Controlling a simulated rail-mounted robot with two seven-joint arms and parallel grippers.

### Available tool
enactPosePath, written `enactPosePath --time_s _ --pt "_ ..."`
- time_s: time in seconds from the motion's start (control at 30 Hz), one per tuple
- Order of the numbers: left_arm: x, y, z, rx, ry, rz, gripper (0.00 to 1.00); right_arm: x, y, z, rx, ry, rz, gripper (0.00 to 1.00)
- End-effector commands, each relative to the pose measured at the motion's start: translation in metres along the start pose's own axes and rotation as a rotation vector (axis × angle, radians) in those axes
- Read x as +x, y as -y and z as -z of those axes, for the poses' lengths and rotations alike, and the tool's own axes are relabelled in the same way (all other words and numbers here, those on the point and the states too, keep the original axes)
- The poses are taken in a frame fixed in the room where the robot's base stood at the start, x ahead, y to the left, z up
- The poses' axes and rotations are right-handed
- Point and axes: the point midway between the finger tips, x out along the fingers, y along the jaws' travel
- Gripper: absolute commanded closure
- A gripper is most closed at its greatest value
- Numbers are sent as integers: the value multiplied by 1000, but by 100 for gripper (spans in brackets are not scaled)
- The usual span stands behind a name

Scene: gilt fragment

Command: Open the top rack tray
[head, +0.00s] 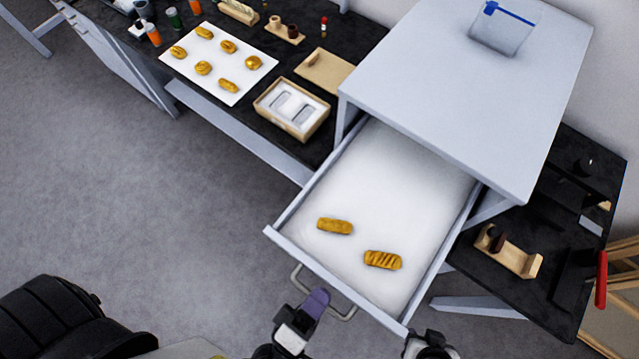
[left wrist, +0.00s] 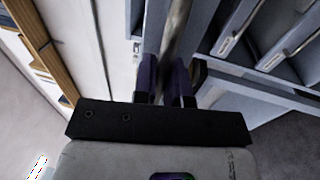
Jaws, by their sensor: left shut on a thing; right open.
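The top rack tray (head: 385,190) is a pale drawer with a white floor, pulled well out of the grey rack (head: 460,85). Two golden ridged pieces (head: 335,226) (head: 383,260) lie in it near the front. My left gripper (head: 316,302) is at the tray's metal handle (head: 343,312) and shut on it. In the left wrist view, its purple fingers (left wrist: 165,80) close around the handle bar (left wrist: 174,35). My right gripper (head: 430,345) is at the bottom edge of the head view, apart from the tray front; its fingertips are mostly cut off.
A black table (head: 280,65) at the back left holds a white board (head: 218,62) with several golden pieces and a wooden box (head: 292,108). Another dark table (head: 480,275) with a wooden holder (head: 508,252) stands right. A black chair (head: 60,320) is lower left. Floor left of the tray is clear.

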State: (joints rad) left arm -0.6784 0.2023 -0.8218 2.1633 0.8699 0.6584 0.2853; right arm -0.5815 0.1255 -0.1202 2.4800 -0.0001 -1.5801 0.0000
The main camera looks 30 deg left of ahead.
Motion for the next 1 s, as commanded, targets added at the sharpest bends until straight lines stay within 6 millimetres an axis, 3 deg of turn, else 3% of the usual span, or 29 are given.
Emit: enactPosePath --time_s 0.17,0.2,0.43,1.0 --pt "0 0 0 -1 -1 -1 100 0 0 0 0 -1 0 57" --pt "0 0 0 -1 -1 -1 85 0 0 0 0 -1 0 57" --pt "0 0 0 0 -1 0 63 0 1 1 4 -2 3 57" --pt "-1 0 0 0 0 1 63 0 2 1 9 -3 6 57"
